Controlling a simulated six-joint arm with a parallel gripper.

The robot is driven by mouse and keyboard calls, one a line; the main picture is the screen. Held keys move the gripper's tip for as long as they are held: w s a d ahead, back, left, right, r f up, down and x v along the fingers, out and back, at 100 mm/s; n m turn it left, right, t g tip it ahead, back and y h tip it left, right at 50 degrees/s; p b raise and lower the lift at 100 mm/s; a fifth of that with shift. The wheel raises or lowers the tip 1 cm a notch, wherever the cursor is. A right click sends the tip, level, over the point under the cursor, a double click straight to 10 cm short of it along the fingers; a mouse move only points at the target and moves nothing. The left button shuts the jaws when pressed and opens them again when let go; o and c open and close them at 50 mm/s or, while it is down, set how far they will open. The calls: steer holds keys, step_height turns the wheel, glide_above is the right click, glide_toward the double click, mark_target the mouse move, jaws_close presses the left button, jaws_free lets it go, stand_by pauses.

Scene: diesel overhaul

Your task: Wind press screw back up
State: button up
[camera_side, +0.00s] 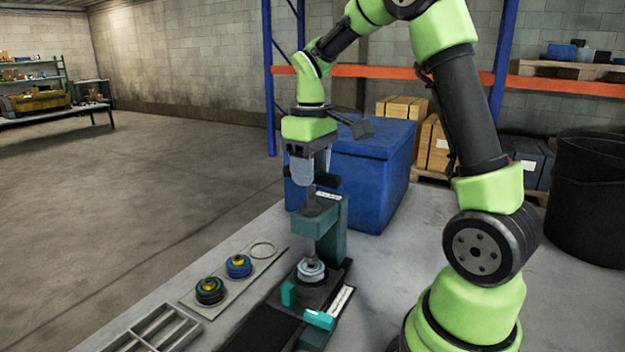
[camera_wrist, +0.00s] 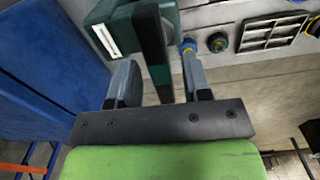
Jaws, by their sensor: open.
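The press (camera_side: 331,228) has a teal frame and stands on the workbench. Its grey screw (camera_side: 311,196) stands upright through the head. A grey ram (camera_side: 310,245) reaches down to a pale ringed part (camera_side: 311,270) on the press base; whether they touch is unclear. My gripper (camera_side: 312,180) points straight down above the press head, with its fingers on either side of the screw's top. In the wrist view my gripper (camera_wrist: 158,76) has its two fingers apart. The teal press head (camera_wrist: 130,28) with a white label shows beyond them. Finger contact with the screw is hidden.
A compartment tray (camera_side: 160,330) lies in front. A blue bin (camera_side: 375,185) stands close behind the press.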

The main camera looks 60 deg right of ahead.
steer(key=shift+r, duration=2.75)
step_height(320, 180, up, 4)
